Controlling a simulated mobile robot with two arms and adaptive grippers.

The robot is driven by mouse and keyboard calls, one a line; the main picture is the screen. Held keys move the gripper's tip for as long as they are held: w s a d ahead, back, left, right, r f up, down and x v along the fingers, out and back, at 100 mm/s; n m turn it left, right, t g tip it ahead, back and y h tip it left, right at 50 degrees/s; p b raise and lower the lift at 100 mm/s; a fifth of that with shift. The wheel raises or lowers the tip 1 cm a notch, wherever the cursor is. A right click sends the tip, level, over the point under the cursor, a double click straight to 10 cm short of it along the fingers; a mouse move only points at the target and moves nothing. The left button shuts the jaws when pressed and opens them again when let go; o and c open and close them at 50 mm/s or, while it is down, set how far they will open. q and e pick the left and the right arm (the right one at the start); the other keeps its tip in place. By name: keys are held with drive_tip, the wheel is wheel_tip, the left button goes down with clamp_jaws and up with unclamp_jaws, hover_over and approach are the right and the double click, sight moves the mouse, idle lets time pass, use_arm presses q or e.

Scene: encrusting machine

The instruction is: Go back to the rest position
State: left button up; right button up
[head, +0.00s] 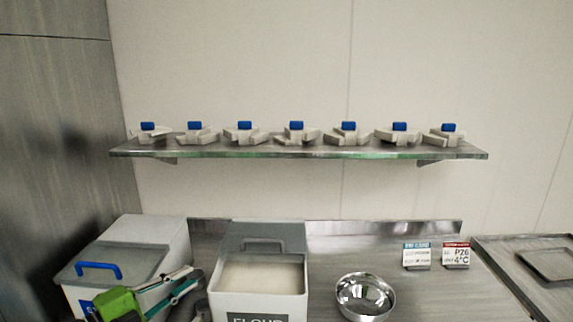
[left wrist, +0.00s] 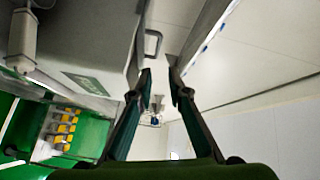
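My left gripper (head: 190,279) comes in at the lower left of the head view, in front of the left white bin with the blue handle (head: 98,269). Its green body is at the bottom edge and its two dark fingers point right, apart from each other. In the left wrist view the same gripper (left wrist: 160,78) has its fingers apart with nothing between them. My right gripper does not show in either view.
A flour bin (head: 259,290) with an opened lid stands beside the left gripper. A metal bowl (head: 365,297) and two small signs (head: 416,256) are on the steel counter (head: 330,248). A wall shelf (head: 300,151) above holds several pale parts with blue tops.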

use_arm(q)
drive_tip(key=s+a+f+n+y, duration=0.1)
drive_tip(key=s+f+n+y, duration=1)
drive_tip(key=f+n, duration=0.5)
drive_tip(key=s+d+f+n+g, duration=0.1)
drive_tip(key=s+f+n+g, duration=0.15)
drive_tip(key=s, duration=0.55)
drive_tip(key=s+d+f+n+g, duration=0.1)
drive_tip(key=s+f+g, duration=0.25)
drive_tip(key=s, duration=0.35)
drive_tip(key=s+d+f+n+g, duration=0.15)
drive_tip(key=s+g, duration=0.25)
drive_tip(key=s, duration=0.4)
wheel_tip(320, 180, down, 26)
drive_tip(key=s+g, duration=0.1)
drive_tip(key=s+a+f+g, duration=0.1)
drive_tip(key=s+a+f, duration=0.2)
drive_tip(key=s+f, duration=1.5)
drive_tip(key=shift+a+f+m+b, duration=0.15)
drive_tip(key=shift+m+b, duration=0.15)
drive_tip(key=shift+b, duration=0.15)
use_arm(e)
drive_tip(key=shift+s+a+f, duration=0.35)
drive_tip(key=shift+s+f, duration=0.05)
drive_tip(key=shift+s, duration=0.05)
